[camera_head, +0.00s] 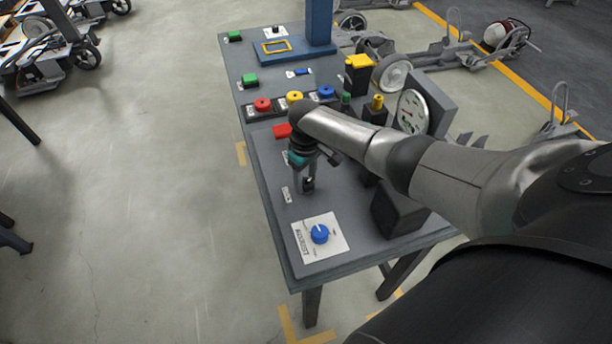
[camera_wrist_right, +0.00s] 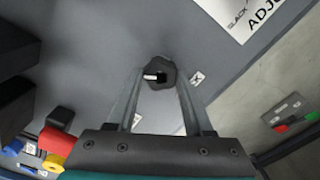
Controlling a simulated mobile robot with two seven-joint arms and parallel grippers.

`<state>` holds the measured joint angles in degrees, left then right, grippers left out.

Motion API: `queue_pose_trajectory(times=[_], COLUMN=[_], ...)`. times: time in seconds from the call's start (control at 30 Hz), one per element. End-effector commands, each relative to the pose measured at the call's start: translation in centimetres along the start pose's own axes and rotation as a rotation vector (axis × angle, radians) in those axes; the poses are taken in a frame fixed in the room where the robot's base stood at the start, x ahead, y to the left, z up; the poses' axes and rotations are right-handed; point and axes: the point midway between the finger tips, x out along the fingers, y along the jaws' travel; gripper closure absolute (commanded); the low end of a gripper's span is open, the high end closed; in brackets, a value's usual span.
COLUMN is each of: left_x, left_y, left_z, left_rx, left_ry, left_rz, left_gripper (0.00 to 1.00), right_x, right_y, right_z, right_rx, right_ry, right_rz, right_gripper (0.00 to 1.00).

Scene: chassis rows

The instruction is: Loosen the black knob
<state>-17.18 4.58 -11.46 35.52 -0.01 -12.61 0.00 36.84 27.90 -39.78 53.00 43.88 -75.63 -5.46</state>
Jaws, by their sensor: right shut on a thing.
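The black knob (camera_wrist_right: 164,67) shows in the right wrist view between my right gripper's fingertips (camera_wrist_right: 158,78). It has a pale mark on its face and sits on the grey panel (camera_wrist_right: 85,45). In the head view my right gripper (camera_head: 306,187) reaches down to the panel (camera_head: 270,165), above the plate with the blue dial. It is shut on the black knob, which is mostly hidden by the fingers there. How far the knob is turned is not clear. My left gripper is not in view.
A blue dial (camera_head: 319,233) on a white plate sits near the panel's front end. Red (camera_head: 262,104), yellow (camera_head: 294,97) and blue (camera_head: 326,92) buttons stand farther back. A gauge (camera_head: 411,111) and a dark block (camera_head: 398,212) stand on the right. Open floor lies left.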

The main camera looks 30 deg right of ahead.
Motion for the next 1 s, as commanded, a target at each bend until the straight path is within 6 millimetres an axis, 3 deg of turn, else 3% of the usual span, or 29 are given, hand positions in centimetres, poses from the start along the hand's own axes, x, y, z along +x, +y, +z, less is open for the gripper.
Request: queue_pose_trajectory(times=[1.0], left_x=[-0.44], left_y=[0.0], left_z=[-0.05], left_rx=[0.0], left_ry=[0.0], left_rz=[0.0], left_gripper=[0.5], right_x=[0.23], right_y=[-0.52], right_z=[0.29], right_rx=[-0.968], right_ry=[0.0], right_rz=[-0.001], right_gripper=[1.0])
